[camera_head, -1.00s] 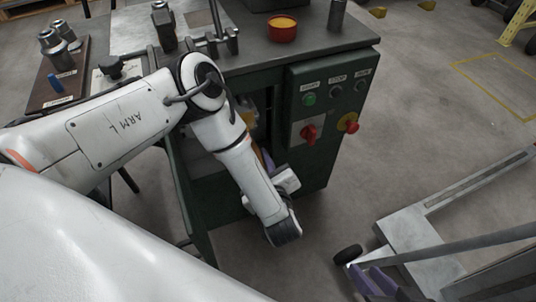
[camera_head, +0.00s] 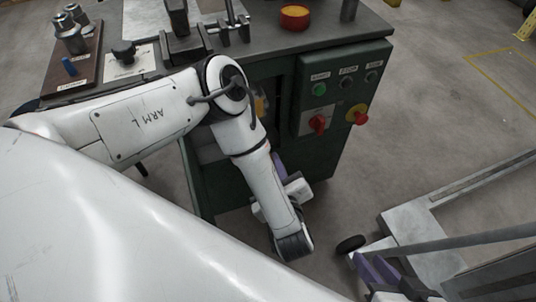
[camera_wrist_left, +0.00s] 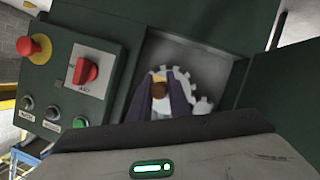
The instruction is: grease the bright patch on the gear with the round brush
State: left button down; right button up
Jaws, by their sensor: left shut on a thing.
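The pale toothed gear (camera_wrist_left: 204,106) sits in a recess of the green machine, seen in the left wrist view. I cannot make out the bright patch on it. My left gripper (camera_wrist_left: 160,88), with purple fingers, is shut on the round brush (camera_wrist_left: 160,90), whose brown round part shows between the fingers in front of the gear. Whether the brush touches the gear cannot be told. In the head view, my left arm hides most of this gripper and the gear. My right gripper (camera_head: 375,262) is open and empty at the lower right, over the floor.
A red pot (camera_head: 295,18) with orange contents stands on the machine top (camera_head: 275,42). A red knob (camera_head: 318,124) and a red emergency button (camera_head: 357,117) stick out beside the opening. A brown board (camera_head: 78,60) with metal parts lies at left.

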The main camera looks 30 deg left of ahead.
pick_arm(q)
jog(key=shift+s+d, duration=0.3)
jog(key=shift+d, duration=0.1)
